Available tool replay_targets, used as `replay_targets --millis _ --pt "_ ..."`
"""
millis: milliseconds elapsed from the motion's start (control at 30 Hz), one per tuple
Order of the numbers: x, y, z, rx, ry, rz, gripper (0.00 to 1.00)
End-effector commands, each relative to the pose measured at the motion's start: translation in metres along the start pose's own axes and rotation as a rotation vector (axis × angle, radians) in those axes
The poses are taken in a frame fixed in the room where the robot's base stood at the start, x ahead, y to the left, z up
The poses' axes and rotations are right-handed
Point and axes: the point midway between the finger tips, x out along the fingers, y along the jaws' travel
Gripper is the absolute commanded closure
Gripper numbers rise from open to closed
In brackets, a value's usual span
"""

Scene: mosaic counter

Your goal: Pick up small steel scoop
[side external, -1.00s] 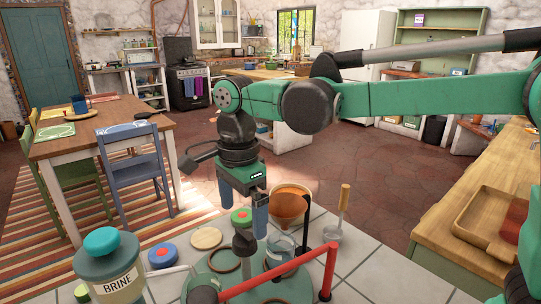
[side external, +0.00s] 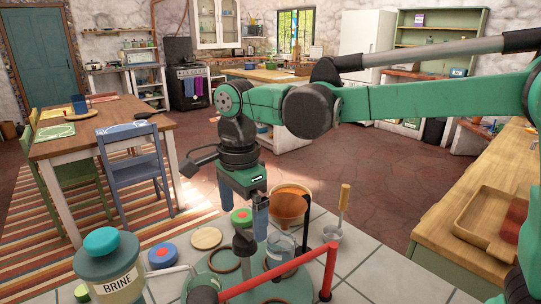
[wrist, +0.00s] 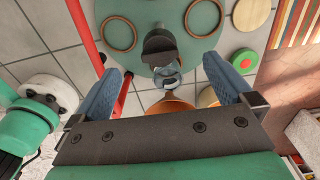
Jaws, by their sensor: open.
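What looks like the small steel scoop (side external: 332,233) is a small grey metal cup with an upright wooden handle. It stands on the tiled counter in the side external view, right of the orange bowl. My gripper (side external: 243,208) is open and empty, pointing down above the counter, to the left of the scoop and apart from it. In the wrist view, the two blue fingers of my gripper (wrist: 162,70) are spread wide with nothing held between them. I cannot make out the scoop in the wrist view.
An orange bowl (side external: 291,202) and a clear glass vessel (side external: 280,246) stand near my gripper. A red bar (side external: 290,273) crosses the green round base (side external: 222,262).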

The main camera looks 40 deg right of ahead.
Motion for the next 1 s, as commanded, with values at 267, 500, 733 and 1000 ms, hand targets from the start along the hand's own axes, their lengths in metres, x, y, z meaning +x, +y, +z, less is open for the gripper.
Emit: replay_targets --millis 267,500,733,1000 --pt "0.0 0.0 0.0 0.0 0.0 0.0 0.0" --pt "0.0 0.0 0.0 0.0 0.0 0.0 0.31" --pt "0.0 0.0 0.0 0.0 0.0 0.0 0.42" --pt "-0.015 0.0 0.0 0.0 0.0 0.0 0.42"
